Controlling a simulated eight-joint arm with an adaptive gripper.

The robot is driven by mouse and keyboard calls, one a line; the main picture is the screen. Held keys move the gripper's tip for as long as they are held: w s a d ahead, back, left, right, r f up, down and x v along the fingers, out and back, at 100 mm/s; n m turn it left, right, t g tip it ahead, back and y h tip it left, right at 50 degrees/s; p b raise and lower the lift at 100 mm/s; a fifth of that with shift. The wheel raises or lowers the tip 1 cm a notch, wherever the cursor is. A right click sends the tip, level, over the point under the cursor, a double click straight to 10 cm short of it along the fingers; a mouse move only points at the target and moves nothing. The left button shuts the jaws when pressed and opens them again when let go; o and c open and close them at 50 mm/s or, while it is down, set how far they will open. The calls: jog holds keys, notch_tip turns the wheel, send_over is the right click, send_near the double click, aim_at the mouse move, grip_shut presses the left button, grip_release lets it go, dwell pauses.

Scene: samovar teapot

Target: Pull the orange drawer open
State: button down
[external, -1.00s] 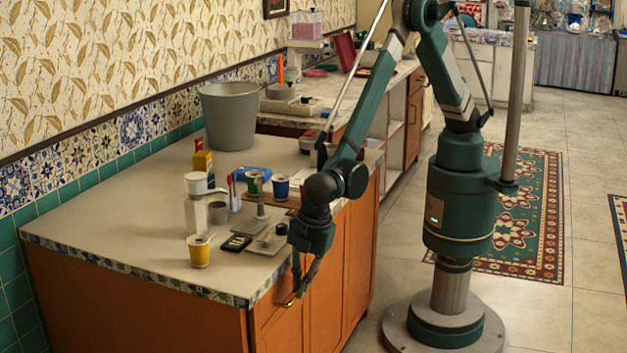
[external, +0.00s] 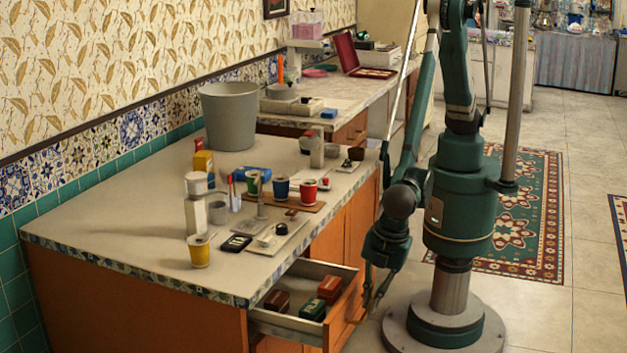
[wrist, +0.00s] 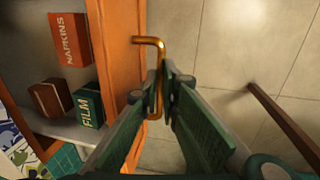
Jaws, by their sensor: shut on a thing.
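The orange drawer (external: 345,308) stands pulled out from the cabinet below the counter, with its white inside showing. Inside lie several small boxes, among them a green FILM box (wrist: 88,106) and a red NAPKINS box (wrist: 70,40). A brass bar handle (wrist: 150,41) is on the drawer front. My gripper (wrist: 167,88) is shut on this handle, with the fingers on either side of the bar. In the external view my gripper (external: 366,305) is at the drawer's front, and the handle there is small and partly hidden.
The counter (external: 120,215) above the drawer holds cups, a grey bucket (external: 230,115) and a wooden board with a red cup (external: 308,193). Tiled floor (external: 560,320) lies open to the right, beyond my base.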

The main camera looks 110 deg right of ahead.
jog(key=s+a, duration=1.3)
jog(key=shift+f, duration=0.1)
jog(key=c, duration=2.9)
grip_release()
jog(key=shift+o, duration=0.2)
notch_tip(320, 180, up, 12)
jog(key=s+a, duration=0.1)
jog(key=shift+s+a, duration=0.25)
jog(key=shift+s, duration=0.05)
